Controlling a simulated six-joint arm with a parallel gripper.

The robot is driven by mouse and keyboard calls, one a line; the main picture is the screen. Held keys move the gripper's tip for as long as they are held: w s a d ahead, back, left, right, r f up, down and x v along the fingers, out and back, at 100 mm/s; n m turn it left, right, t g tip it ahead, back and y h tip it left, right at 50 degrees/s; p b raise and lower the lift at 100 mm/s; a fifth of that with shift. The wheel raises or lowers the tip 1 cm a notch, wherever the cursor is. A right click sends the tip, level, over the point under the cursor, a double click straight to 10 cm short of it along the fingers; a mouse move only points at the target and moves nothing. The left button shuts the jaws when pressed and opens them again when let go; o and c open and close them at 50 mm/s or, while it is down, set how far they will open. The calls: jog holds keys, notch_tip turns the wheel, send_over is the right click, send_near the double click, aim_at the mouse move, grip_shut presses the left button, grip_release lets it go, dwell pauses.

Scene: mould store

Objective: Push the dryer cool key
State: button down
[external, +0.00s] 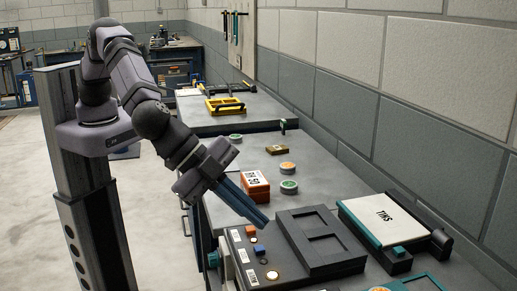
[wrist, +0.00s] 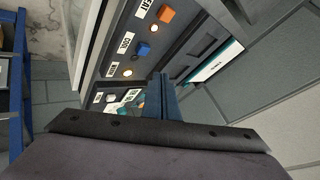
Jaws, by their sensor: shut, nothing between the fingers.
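The dark control panel (external: 236,249) on the bench carries small keys beside white labels. An orange key (external: 251,231) and a blue key (external: 272,275) stand on it, with a lit round lamp (external: 253,279). In the wrist view the orange key (wrist: 166,13), the blue key (wrist: 143,49) and a lit lamp (wrist: 127,72) show in a row. My gripper (external: 265,223) is shut and empty, tilted downward over the panel's far end. Its fingers (wrist: 160,80) appear apart from the keys.
A black recessed frame (external: 318,241) lies right of the panel. Beyond it is a white-topped teal box (external: 384,221) near the wall. An orange box with a white label (external: 256,186) and round tins (external: 289,186) stand behind my gripper.

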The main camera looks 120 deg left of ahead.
jog(key=shift+r+p, duration=0.5)
jog(key=shift+r, duration=1.1)
jog(key=shift+a, duration=0.1)
jog(key=s+a+n+g, duration=0.1)
jog(key=s+a+g, duration=0.2)
jog(key=s+a, duration=0.55)
jog(key=s+a+n+g, duration=0.15)
jog(key=s+a, duration=0.35)
jog(key=s, duration=0.6)
jog(key=s+a+f+n+g+h, duration=0.1)
jog(key=s+g, duration=0.1)
jog(key=s, duration=0.9)
jog(key=s+a+f+n+g+h, duration=0.1)
jog(key=s+f+g+h, duration=0.1)
jog(key=s, duration=1)
jog(key=shift+f, duration=0.15)
